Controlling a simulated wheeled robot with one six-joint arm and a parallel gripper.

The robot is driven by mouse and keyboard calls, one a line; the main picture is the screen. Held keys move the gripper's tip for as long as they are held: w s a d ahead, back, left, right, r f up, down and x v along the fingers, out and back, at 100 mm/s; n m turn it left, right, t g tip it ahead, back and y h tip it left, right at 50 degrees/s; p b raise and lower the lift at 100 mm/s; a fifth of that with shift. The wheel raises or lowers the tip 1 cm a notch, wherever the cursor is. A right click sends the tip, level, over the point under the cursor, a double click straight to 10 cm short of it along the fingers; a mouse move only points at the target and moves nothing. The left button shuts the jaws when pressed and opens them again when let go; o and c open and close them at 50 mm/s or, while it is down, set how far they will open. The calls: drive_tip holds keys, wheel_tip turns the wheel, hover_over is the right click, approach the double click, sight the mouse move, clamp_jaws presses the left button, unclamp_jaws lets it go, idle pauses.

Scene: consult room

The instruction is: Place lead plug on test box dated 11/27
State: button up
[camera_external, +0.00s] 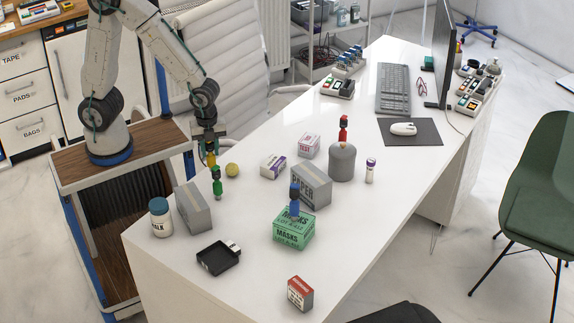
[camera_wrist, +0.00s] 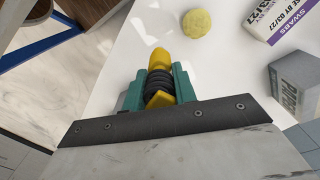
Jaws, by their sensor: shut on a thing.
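My gripper (camera_external: 209,146) is shut on a yellow lead plug (camera_external: 211,160), near the table's left edge. In the wrist view the plug's yellow tip (camera_wrist: 160,58) and black ribbed middle show between the green fingers of my gripper (camera_wrist: 160,84). A small white and pink box marked TEST (camera_external: 309,146) sits farther back to the right, apart from my gripper; its date is too small to read. Other plugs are green (camera_external: 217,184) just in front of my gripper, red (camera_external: 343,130) on a grey canister, and blue (camera_external: 295,202) on a masks box.
A yellow ball (camera_external: 232,170) and a purple-white swabs box (camera_external: 273,166) lie between my gripper and the TEST box. A grey paper box (camera_external: 311,187), the grey canister (camera_external: 342,163) and green masks box (camera_external: 293,229) stand nearby. A black tray (camera_external: 217,258) lies in front.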

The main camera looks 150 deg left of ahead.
drive_tip(key=shift+s+d, duration=0.25)
drive_tip(key=shift+s, duration=0.3)
drive_tip(key=s+a+r+n, duration=0.1)
drive_tip(key=s+a+r, duration=0.1)
drive_tip(key=a, duration=0.6)
drive_tip(key=s+a+r+n, duration=0.1)
drive_tip(key=s+a+r, duration=0.1)
drive_tip(key=a, duration=0.7)
drive_tip(key=s+a+r+n, duration=0.2)
drive_tip(key=a, duration=0.6)
drive_tip(key=shift+w+a+f, duration=0.8)
drive_tip(key=shift+w+a, duration=0.9)
drive_tip(key=shift+a, duration=0.35)
drive_tip(key=shift+w+a+f, duration=0.75)
drive_tip(key=shift+w+a, duration=0.9)
drive_tip(key=shift+a, duration=0.4)
drive_tip(key=shift+w+a+f, duration=0.8)
drive_tip(key=shift+w+a, duration=0.9)
drive_tip(key=shift+a, duration=0.35)
drive_tip(key=shift+f, duration=0.15)
drive_tip(key=o, duration=1)
drive_tip(key=shift+c, duration=0.2)
